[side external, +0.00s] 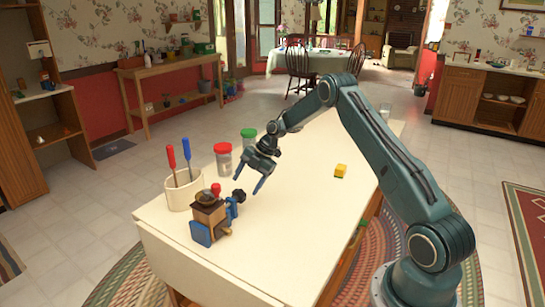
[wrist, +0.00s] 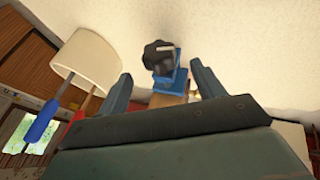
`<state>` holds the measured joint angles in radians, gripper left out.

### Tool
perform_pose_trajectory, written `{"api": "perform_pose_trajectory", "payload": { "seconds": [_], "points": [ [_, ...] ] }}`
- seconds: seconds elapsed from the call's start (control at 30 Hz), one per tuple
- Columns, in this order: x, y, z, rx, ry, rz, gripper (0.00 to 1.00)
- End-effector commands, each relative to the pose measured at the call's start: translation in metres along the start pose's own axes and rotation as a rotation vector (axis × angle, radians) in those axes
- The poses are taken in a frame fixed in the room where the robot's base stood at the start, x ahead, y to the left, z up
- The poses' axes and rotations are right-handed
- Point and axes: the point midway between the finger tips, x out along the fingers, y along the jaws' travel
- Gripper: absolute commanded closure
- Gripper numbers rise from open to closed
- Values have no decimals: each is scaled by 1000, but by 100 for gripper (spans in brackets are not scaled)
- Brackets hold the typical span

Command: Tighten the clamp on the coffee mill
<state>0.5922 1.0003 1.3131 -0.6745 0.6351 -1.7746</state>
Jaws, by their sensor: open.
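The coffee mill (side external: 209,217) stands near the front left corner of the table, with a wooden body, a dark domed top and blue parts low on its front. Its blue clamp (side external: 232,208) is on the right side and carries a black knob (side external: 239,195). My gripper (side external: 248,183) is open and empty, just above and right of the knob. In the wrist view, the knob (wrist: 157,56) and the clamp (wrist: 168,80) show between the two spread fingers (wrist: 161,70). My gripper's housing hides most of the mill there.
A cream holder (side external: 184,197) with red and blue screwdrivers stands behind the mill. A red-lidded jar (side external: 223,162) and a green-lidded jar (side external: 249,140) stand along the left edge. The table's front (side external: 275,245) is clear.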

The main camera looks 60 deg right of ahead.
Motion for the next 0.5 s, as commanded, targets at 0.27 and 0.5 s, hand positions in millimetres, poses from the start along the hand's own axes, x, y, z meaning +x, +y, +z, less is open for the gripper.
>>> {"api": "perform_pose_trajectory", "payload": {
  "seconds": [0.27,0.5],
  "points": [
    [37,0,0,-1,1,0,32],
    [48,0,0,-1,0,0,32]
  ]
}}
